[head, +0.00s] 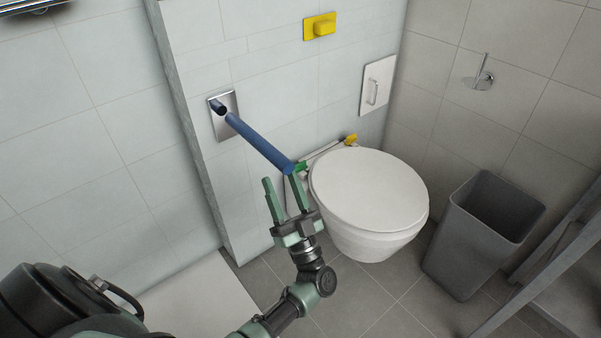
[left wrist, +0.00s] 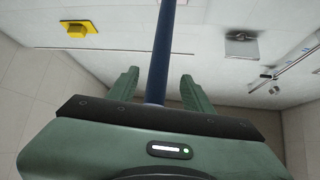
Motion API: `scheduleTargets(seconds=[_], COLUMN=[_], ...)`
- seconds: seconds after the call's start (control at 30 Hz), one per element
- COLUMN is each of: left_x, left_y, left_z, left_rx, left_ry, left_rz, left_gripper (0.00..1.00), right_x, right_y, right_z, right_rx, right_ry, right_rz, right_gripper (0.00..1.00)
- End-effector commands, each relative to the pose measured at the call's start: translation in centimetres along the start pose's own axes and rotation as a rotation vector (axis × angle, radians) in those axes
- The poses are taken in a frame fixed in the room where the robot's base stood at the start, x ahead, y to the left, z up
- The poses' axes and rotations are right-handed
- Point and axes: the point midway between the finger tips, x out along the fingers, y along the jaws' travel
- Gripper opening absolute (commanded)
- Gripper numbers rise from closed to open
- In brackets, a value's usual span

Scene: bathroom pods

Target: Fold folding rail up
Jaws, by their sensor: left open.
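The folding rail (head: 258,145) is a blue bar on a metal wall plate (head: 228,128). It slopes down and out from the wall, left of the toilet (head: 368,190). My left gripper (head: 282,176) is open at the rail's free end, with its fingers pointing up toward it. In the left wrist view the rail (left wrist: 164,45) runs between the two spread fingers of the gripper (left wrist: 160,76), with gaps on both sides. The exact contact at the rail's end cannot be told. My right gripper is not in view.
A grey bin (head: 480,232) stands right of the toilet, beside a grey frame (head: 555,262) at the right edge. A yellow wall fitting (head: 320,27) and a white panel with a handle (head: 377,87) are on the back wall. Floor between toilet and bin is narrow.

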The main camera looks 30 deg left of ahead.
Motion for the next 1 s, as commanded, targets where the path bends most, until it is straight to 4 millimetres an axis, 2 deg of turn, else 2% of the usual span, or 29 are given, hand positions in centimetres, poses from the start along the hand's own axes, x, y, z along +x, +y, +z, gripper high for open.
scheduleTargets(seconds=[0.5, 0.63, 0.9, 0.93, 1.0], left_x=[6.9, 7.7, 7.9, 7.9, 7.9], left_y=[-0.3, -0.3, -0.2, -0.2, -0.2], left_z=[-0.2, -0.1, -0.1, -0.1, -0.1], left_rx=[0.003, 0.003, 0.004, 0.004, 0.004], left_ry=[0.003, 0.001, 0.001, 0.001, 0.001], left_rz=[-0.013, -0.012, -0.01, -0.01, -0.01], left_gripper=[0.5, 0.5, 0.5, 0.45, 0.25], right_x=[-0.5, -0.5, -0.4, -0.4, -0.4], right_y=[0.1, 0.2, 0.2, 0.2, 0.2], right_z=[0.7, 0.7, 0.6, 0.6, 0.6], right_rx=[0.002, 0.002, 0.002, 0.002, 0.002], right_ry=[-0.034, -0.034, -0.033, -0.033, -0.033], right_rz=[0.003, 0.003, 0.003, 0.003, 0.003], right_gripper=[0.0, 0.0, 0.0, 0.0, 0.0])
